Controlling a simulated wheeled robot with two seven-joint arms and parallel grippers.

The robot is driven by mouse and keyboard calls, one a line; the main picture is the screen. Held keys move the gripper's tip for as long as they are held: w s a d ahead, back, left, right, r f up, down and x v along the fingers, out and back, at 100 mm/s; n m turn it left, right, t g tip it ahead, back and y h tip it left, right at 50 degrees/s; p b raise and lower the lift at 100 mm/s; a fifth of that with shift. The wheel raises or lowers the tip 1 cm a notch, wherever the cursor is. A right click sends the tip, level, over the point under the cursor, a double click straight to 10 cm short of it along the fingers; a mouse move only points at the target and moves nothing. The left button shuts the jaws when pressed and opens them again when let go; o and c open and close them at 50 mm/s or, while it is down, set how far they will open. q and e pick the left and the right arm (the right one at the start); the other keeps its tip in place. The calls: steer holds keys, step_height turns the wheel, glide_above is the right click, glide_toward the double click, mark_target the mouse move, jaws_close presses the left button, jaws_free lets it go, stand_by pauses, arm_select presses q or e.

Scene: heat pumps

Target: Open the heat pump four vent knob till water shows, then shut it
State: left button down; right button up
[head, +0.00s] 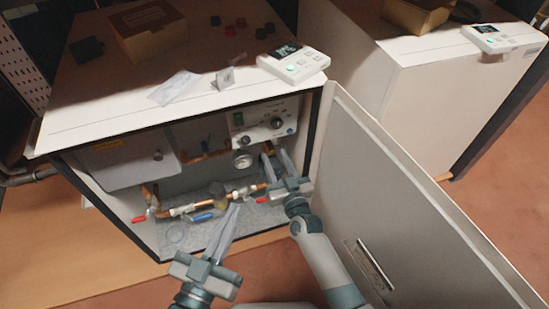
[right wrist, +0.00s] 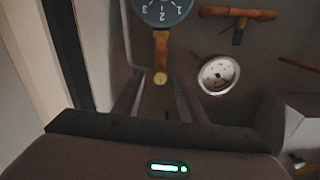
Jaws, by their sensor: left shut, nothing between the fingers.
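The open heat pump cabinet (head: 50,135) stands in front of me, with its pipework and control panel inside. In the right wrist view a small round yellow knob (right wrist: 160,78) sits at the end of a brass fitting (right wrist: 161,48); it may be the vent knob, but no label shows. My right gripper (head: 273,155) reaches into the right side of the cabinet. Its fingers (right wrist: 157,97) are apart, one on each side below the knob, with nothing visible held. My left gripper (head: 236,207) is shut and empty, in front of the cabinet's lower pipes. I see no water.
The cabinet door (head: 400,190) stands open at the right, close to my right arm. A pressure gauge (right wrist: 218,75) and a numbered dial (right wrist: 163,8) are near the right fingers. Red (head: 139,219) and blue (head: 202,218) valve handles sit low inside. A white controller (head: 293,64) lies on top.

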arm_select(q)
steer(key=shift+s+r, duration=0.1)
steer(key=shift+r, duration=0.3)
arm_select(e)
steer(key=shift+w+a, duration=0.2)
steer(key=shift+w, duration=0.3)
jaws_close()
